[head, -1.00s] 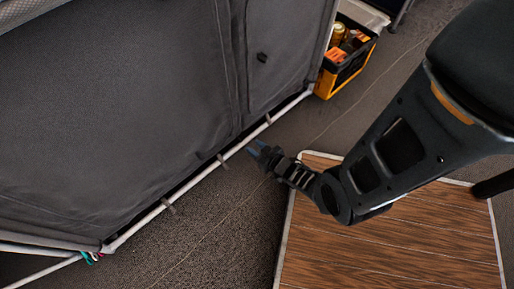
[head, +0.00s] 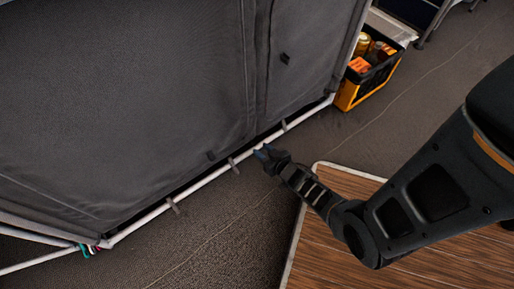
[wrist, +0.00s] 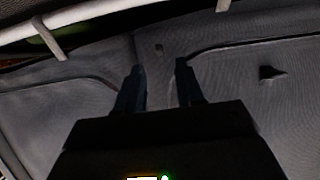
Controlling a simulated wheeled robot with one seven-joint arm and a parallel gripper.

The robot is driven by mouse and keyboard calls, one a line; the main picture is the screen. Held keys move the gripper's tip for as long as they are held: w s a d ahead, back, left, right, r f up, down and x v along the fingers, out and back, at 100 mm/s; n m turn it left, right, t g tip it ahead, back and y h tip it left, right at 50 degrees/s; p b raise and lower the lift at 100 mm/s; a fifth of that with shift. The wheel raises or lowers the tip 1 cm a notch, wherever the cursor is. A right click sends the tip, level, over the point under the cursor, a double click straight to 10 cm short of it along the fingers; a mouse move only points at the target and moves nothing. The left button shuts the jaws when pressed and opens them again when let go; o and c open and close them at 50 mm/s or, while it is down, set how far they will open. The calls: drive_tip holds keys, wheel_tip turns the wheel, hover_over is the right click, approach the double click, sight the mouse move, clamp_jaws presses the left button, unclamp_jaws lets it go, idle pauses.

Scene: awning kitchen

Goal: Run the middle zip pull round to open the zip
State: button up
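The dark grey fabric front (head: 120,100) of the camp kitchen fills the left of the head view, with zip lines running up and along it. A small dark tab (head: 284,58) sits on its right panel, and a similar dark tab shows right of my fingers in the wrist view (wrist: 272,73). A small dark piece (head: 211,156) is at the fabric's bottom edge. I cannot tell which is the middle zip pull. My gripper (head: 264,153) is beside the lower pole.
A white pole (head: 200,191) with grey loops runs along the fabric's foot. An orange and black crate (head: 366,82) with goods stands at the upper right. A wood-patterned board (head: 340,255) lies below my arm. Carpet (head: 225,240) is clear between board and pole.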

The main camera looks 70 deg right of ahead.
sight(253, 144)
drive_tip(key=shift+b+x, duration=0.85)
drive_tip(key=shift+x, duration=1.4)
clamp_jaws()
